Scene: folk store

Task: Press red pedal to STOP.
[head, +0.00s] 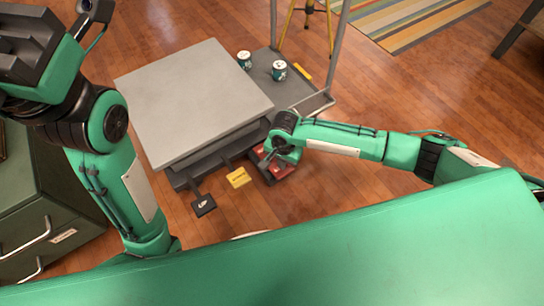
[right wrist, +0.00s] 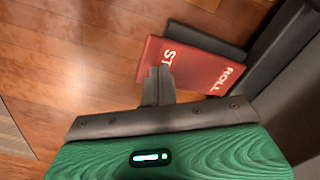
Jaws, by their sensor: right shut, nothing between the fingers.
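The red pedal (head: 283,172) is at the near right corner of the grey-topped platform, low over the floor, partly hidden by my right arm in the head view. In the right wrist view the red pedal (right wrist: 205,68) fills the upper middle, with white letters "ST" and "ROLL" showing; the rest of the lettering is covered by my fingers. My right gripper (right wrist: 160,72) is shut and empty, its fingertips in front of the pedal's left part. I cannot tell whether they touch it. My left arm is at the left of the head view, its gripper out of sight.
A yellow pedal (head: 238,177) and a black pedal (head: 203,204) stand left of the red one. The grey platform (head: 195,95) is behind them. A green drawer cabinet (head: 45,215) is at left. Wooden floor lies open at right.

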